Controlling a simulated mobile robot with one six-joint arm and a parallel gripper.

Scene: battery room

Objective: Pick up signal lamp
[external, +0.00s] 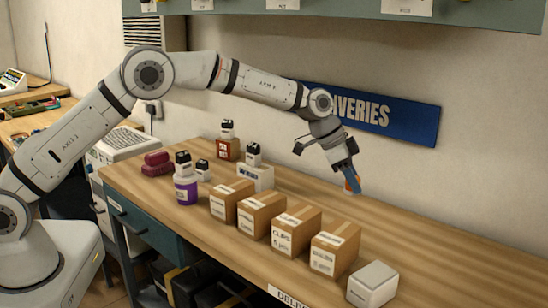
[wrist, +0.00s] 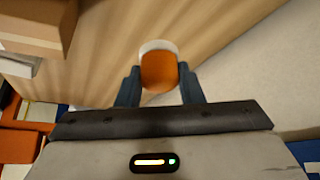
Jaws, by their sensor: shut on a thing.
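The signal lamp (wrist: 159,70) has an orange body and a white end; in the wrist view it sits between the two blue-grey fingers. My gripper (wrist: 158,88) is shut on it. In the external view my gripper (external: 350,176) is over the right part of the wooden bench, behind the row of cardboard boxes. Only a small orange and white bit of the lamp (external: 352,186) shows there, at the fingertips. It looks close to the bench top, but I cannot tell whether it touches it.
Several cardboard boxes (external: 334,247) stand in a row along the bench front (external: 440,245). A grey-white box (external: 373,284) lies at the front edge. Black-capped bottles, including a purple one (external: 186,189), stand left. A blue sign (external: 385,113) hangs on the wall behind.

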